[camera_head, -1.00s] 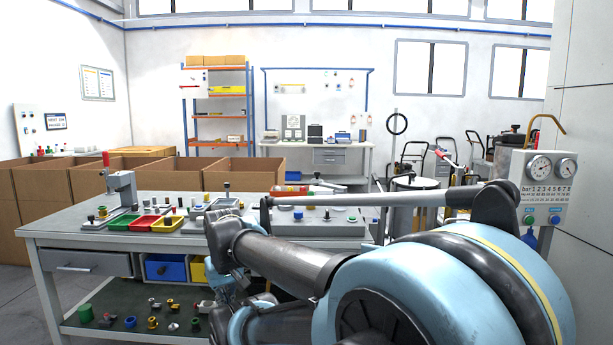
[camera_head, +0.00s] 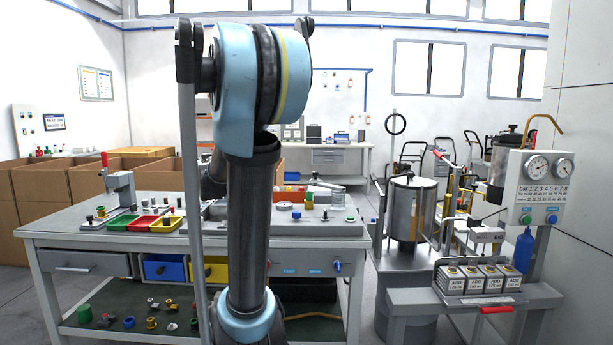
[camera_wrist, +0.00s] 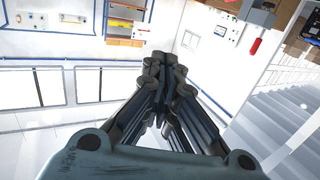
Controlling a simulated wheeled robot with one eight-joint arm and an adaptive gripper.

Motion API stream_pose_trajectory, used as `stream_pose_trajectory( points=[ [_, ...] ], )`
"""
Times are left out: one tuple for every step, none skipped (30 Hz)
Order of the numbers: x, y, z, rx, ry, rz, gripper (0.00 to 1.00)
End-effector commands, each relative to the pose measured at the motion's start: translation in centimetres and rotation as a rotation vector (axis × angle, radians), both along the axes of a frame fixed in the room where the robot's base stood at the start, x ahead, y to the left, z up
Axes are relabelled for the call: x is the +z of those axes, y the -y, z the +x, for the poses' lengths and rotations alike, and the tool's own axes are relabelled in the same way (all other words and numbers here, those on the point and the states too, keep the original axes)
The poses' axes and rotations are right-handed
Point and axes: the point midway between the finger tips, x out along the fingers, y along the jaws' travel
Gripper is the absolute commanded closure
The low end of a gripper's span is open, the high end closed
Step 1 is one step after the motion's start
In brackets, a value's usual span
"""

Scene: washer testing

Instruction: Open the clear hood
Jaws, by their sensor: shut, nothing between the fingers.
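A shiny, glass-like upright cylinder (camera_head: 408,207) with a dark knob on its lid stands on a grey stand right of the workbench. It may be the clear hood; I cannot tell for certain. It looks closed. My gripper (camera_wrist: 165,65) is shut and empty in the wrist view, with its dark fingers together. The wrist view shows walls and windows at an odd tilt, and no hood near the fingers. In the head view my raised arm fills the left middle, and my gripper does not show there.
The workbench (camera_head: 72,226) holds coloured bins (camera_head: 142,224) and small parts. A gauge panel (camera_head: 541,190) and a low stand with several labelled blocks (camera_head: 452,281) are at right. Cardboard boxes (camera_head: 42,190) line the left. A shelf (camera_wrist: 124,25) shows in the wrist view.

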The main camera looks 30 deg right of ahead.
Motion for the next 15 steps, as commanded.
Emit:
stream_pose_trajectory(
  points=[
    [1.3, 1.8, 1.5, -0.052, 0.055, -0.006, 1.00],
    [1.9, 2.9, 2.2, -0.096, 0.078, -0.010, 1.00],
    [2.6, 4.6, 3.0, -0.150, 0.111, -0.014, 1.00],
    [3.1, 5.9, 3.5, -0.192, 0.138, -0.017, 1.00],
    [3.5, 7.3, 4.0, -0.235, 0.161, -0.020, 1.00],
    [4.0, 9.1, 4.6, -0.293, 0.189, -0.025, 1.00],
    [4.2, 10.4, 4.9, -0.338, 0.207, -0.027, 1.00],
    [4.3, 11.7, 5.2, -0.386, 0.223, -0.029, 1.00],
    [4.5, 13.5, 5.5, -0.449, 0.240, -0.032, 1.00],
    [4.4, 14.8, 5.7, -0.499, 0.251, -0.035, 1.00],
    [4.3, 16.2, 5.7, -0.549, 0.259, -0.037, 1.00],
    [4.0, 17.9, 5.8, -0.617, 0.265, -0.040, 1.00],
    [3.7, 19.1, 5.8, -0.668, 0.269, -0.041, 1.00],
    [3.4, 20.4, 5.8, -0.720, 0.269, -0.042, 1.00],
    [2.7, 21.9, 5.6, -0.790, 0.265, -0.043, 1.00]
  ],
)
